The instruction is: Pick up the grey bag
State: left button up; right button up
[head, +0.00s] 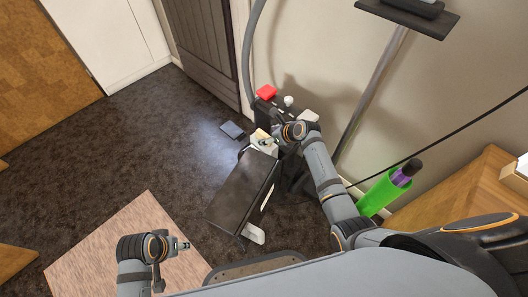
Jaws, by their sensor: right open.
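A small, flat blue-grey thing (232,130) lies on the dark carpet near the brown door; I cannot tell whether it is the grey bag. No other thing shows clearly as a grey bag. My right gripper (266,141) is open, reaching over the clutter beside the wall, to the right of the flat thing and apart from it. A pale thing (262,149) is just under its fingers; I cannot tell if they touch. My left gripper (184,245) is low at the left, above the light mat; its fingers are too small to read.
A dark, tilted panel with white feet (240,192) stands below my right gripper. A red item (266,91) and a grey hose (248,60) are behind it. A green cylinder (380,194) leans near the wooden cabinet (440,205). Open carpet (120,140) lies to the left.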

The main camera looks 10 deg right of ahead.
aim_at(259, 135)
jog(key=shift+w+a+f, duration=0.3)
jog(key=shift+w+f, duration=0.1)
jog(key=shift+f, duration=0.15)
jog(key=b+x, duration=0.3)
jog(key=x, duration=0.1)
jog(key=shift+w+a+f+b, duration=0.1)
jog(key=shift+w+a+b, duration=0.1)
jog(key=shift+b, duration=0.15)
jog(key=shift+w+a+f, duration=0.15)
jog(key=shift+w+f, duration=0.05)
pick_arm(q)
jog(key=f+t, duration=0.1)
jog(key=d+f, duration=0.1)
jog(key=f, duration=0.1)
jog(key=w+d+f+t+h, duration=0.1)
jog(key=f, duration=0.1)
jog(key=shift+t, duration=0.3)
pick_arm(e)
jog(key=shift+r, duration=0.1)
pick_arm(q)
jog(key=shift+a, duration=0.1)
